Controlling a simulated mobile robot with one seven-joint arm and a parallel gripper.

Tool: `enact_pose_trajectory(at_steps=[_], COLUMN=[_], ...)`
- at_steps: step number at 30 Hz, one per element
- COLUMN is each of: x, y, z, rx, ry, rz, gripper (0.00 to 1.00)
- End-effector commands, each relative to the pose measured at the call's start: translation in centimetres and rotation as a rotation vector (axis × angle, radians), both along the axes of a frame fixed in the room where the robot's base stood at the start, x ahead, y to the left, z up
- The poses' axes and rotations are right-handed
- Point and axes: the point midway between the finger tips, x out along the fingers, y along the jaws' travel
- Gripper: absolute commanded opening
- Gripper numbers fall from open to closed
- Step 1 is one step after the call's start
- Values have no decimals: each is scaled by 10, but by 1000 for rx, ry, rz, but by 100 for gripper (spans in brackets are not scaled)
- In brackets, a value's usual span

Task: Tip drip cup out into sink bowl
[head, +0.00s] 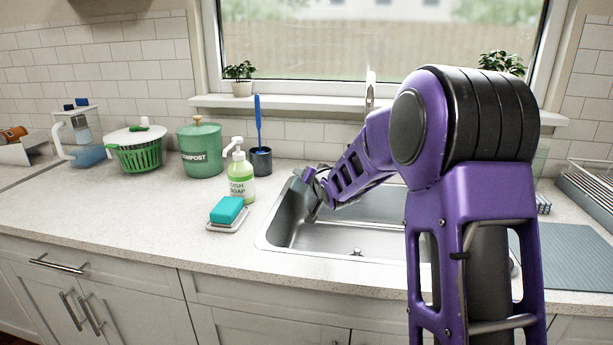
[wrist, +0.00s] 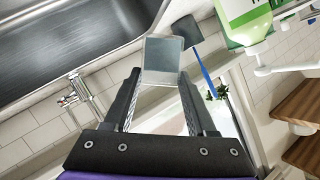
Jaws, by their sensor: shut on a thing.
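The metal sink bowl (head: 320,238) is set into the counter in the head view. It also fills the upper left of the wrist view (wrist: 60,45). My gripper (head: 314,190) is over the left end of the sink, low near its rim. In the wrist view my gripper (wrist: 160,78) is shut on a small, pale grey, see-through cup, the drip cup (wrist: 162,60). The wrist picture is turned over, with the soap bottle upside down. In the head view the cup is too small and covered to make out.
A green soap bottle (head: 241,180), a dark holder (head: 261,162) with a blue brush and a teal sponge (head: 227,210) on a dish stand left of the sink. The tap (head: 370,92) rises behind it. A grey mat (head: 565,262) lies at right. The front left counter is clear.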

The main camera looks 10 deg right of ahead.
Motion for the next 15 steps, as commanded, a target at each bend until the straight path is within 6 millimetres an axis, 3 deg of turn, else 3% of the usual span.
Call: enact_pose_trajectory(at_steps=[15], x=[-1], y=[-14], z=[-27], rx=[767], ry=[-38], rz=[-1], gripper=[4])
